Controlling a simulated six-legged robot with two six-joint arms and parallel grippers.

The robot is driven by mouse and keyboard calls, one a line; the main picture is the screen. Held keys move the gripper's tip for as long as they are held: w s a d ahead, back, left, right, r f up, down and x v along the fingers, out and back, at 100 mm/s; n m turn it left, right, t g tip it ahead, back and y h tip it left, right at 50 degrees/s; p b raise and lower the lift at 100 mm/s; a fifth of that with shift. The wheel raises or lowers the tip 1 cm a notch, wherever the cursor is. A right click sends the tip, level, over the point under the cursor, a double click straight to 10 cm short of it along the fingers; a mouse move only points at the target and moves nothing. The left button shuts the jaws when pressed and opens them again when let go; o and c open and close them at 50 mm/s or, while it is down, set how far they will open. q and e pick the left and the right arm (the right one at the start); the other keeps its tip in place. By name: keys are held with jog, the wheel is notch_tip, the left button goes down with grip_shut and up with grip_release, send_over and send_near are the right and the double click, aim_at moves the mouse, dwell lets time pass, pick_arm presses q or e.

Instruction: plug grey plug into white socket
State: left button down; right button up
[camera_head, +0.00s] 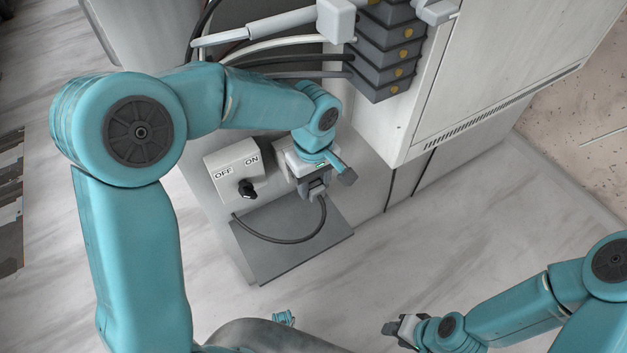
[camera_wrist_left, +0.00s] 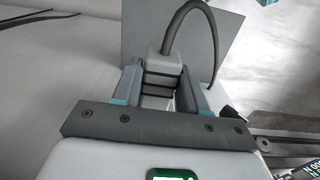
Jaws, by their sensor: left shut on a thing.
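My left gripper (camera_head: 316,186) reaches down over the near end of the grey pedestal. It is shut on the grey plug, whose pale body with dark bands (camera_wrist_left: 162,68) sits between the two fingers in the left wrist view. A dark cable (camera_head: 275,241) leaves the plug and loops over a flat grey plate; it also arches up in the wrist view (camera_wrist_left: 211,30). A pale block shows partly behind the gripper, but I cannot tell if it is the white socket. The plug's front end is hidden. My right gripper (camera_head: 399,329) is low at the right, away from the plug; its jaw opening is unclear.
A white switch box (camera_head: 235,170) marked OFF and ON, with a black knob, stands just left of the left gripper. The grey plate (camera_head: 262,265) lies below. A white cabinet (camera_head: 440,110) and stacked dark connectors (camera_head: 385,50) rise behind. The floor to the right is clear.

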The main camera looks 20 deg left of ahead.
pick_arm(q)
jog(key=shift+w+a, duration=0.75)
jog(key=shift+a, duration=0.15)
dwell(1.0)
jog(key=c, duration=0.5)
grip_release()
jog(key=shift+s+d+f, duration=0.1)
jog(key=shift+s+d, duration=0.2)
jog(key=shift+d, duration=0.05)
jog(key=s+d+b, duration=0.1)
jog(key=s+d, duration=0.2)
jog(key=d, duration=0.1)
jog(key=s+d+b, duration=0.1)
jog(key=s+d, duration=0.1)
jog(key=d, duration=0.1)
jog(key=shift+s+d+b, duration=0.1)
jog(key=shift+s+b, duration=0.2)
jog(key=shift+s, duration=0.05)
